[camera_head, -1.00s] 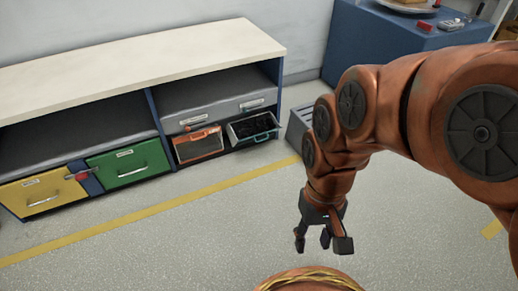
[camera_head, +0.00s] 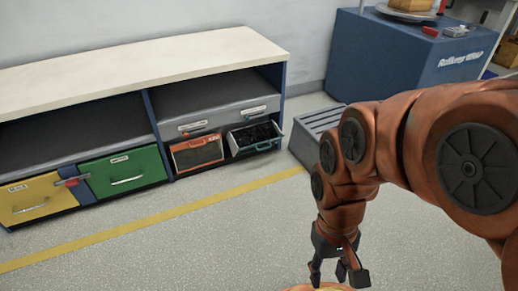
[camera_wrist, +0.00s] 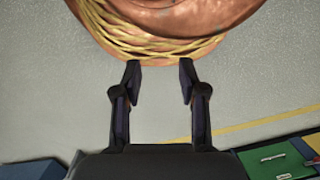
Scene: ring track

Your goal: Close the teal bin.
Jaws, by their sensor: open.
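The teal bin (camera_head: 262,147) sits low in the right bay of the shelf unit in the head view. It is tilted out at the front, and dark contents show in its open top. Its handle is on the front edge. My gripper (camera_head: 340,277) hangs over the floor, to the right of the bin and nearer to me, well apart from it. In the wrist view my gripper (camera_wrist: 159,80) has its two fingers spread with nothing between them. The teal bin is not clearly seen in the wrist view.
An orange-framed bin (camera_head: 197,152) is left of the teal bin. Green (camera_head: 125,173) and yellow (camera_head: 33,203) drawers are further left. A grey slatted box (camera_head: 312,125) stands to the right, before a blue cabinet (camera_head: 395,60). Floor before the shelf is clear, with a yellow line (camera_head: 150,221).

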